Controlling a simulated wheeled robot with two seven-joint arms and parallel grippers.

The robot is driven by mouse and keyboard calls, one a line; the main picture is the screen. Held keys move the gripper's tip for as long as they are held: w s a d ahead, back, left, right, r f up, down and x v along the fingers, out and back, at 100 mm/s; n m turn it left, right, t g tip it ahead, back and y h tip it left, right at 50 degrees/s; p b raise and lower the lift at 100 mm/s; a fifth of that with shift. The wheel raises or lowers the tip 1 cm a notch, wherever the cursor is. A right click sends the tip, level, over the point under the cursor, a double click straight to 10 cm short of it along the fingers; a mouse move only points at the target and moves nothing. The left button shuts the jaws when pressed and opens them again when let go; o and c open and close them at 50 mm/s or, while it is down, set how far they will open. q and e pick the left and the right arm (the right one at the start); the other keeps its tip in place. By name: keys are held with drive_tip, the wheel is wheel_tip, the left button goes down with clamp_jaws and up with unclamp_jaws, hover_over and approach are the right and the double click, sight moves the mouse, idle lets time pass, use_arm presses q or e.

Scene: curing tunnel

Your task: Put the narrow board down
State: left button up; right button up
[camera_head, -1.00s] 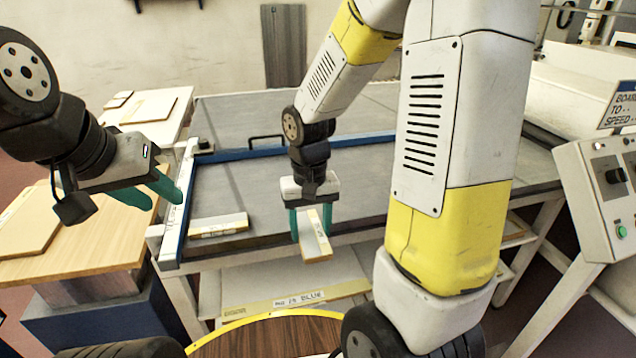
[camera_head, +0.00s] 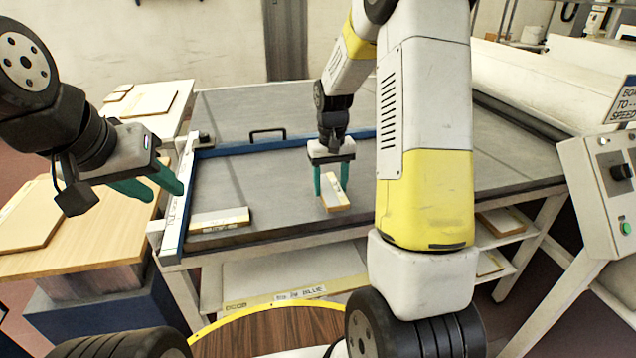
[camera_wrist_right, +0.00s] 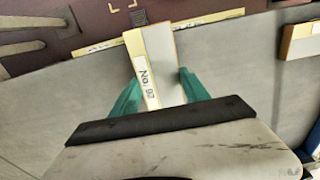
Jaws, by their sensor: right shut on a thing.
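The narrow board (camera_head: 335,200) is a pale strip with yellowish edges, in my right gripper (camera_head: 332,188). In the right wrist view the board (camera_wrist_right: 160,48) sits between the green fingers (camera_wrist_right: 160,95) and bears a "No. 92" label. My right gripper is shut on it, over the grey table (camera_head: 290,190) near its front edge; I cannot tell whether the board touches the surface. A similar pale board (camera_head: 219,219) lies at the table's front left corner, left of the held one. My left gripper (camera_head: 152,190) is open and empty, left of the table's blue-and-white corner.
A blue rail (camera_head: 240,149) with a black handle crosses the grey table behind my right gripper. A white-and-blue strip (camera_head: 178,205) runs along its left edge. A wooden side table (camera_head: 100,240) stands left, a control box (camera_head: 605,185) right. The grey surface around the held board is clear.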

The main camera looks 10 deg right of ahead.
sight(330, 189)
drive_tip(key=shift+s+f, duration=0.1)
drive_tip(key=shift+f, duration=1.6)
drive_tip(key=shift+f, duration=0.1)
drive_tip(key=o, duration=1.4)
